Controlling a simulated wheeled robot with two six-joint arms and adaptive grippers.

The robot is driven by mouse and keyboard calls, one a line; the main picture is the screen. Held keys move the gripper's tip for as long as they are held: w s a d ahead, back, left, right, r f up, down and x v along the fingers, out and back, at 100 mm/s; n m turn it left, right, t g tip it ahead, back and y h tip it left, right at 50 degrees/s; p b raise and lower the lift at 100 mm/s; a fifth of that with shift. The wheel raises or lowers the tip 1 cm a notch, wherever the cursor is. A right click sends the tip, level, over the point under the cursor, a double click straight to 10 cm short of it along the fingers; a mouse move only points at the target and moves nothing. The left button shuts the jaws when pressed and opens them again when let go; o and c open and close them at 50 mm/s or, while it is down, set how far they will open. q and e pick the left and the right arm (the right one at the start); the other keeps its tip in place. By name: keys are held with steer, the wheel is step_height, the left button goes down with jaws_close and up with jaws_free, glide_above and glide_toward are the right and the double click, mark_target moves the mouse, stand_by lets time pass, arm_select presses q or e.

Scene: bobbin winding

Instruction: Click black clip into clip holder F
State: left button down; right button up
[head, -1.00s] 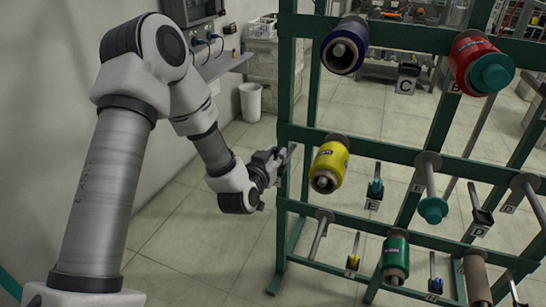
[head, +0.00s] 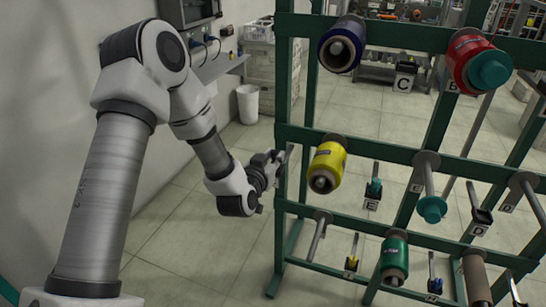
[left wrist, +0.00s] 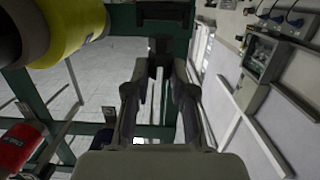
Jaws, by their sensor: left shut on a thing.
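My left gripper (head: 282,160) is beside the left post of the green rack, left of the yellow bobbin. In the left wrist view its fingers (left wrist: 160,75) are shut on a dark piece, which looks like the black clip (left wrist: 160,56); its outline is hard to make out against the green frame. In the head view the clip is too small to tell. No label F is legible. A small holder with a yellow piece (head: 352,262) and one with a blue piece (head: 435,285) hang on the lower bar, their labels unreadable. My right gripper is not in view.
The green rack (head: 390,151) carries a yellow bobbin (head: 328,166), a blue bobbin (head: 343,46), a red bobbin (head: 468,55) and a green bobbin (head: 394,258). Holders labelled E (head: 372,188) and D (head: 480,215) stick out. Open floor lies left of the rack.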

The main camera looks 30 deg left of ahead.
arm_select(q)
steer(key=shift+f+b, duration=0.75)
steer(key=shift+f, duration=0.3)
steer(key=shift+r, duration=0.1)
steer(key=c, duration=0.9)
jaws_free()
steer(key=v, duration=0.7)
steer(key=shift+s, duration=0.25)
steer(key=shift+d, duration=0.1)
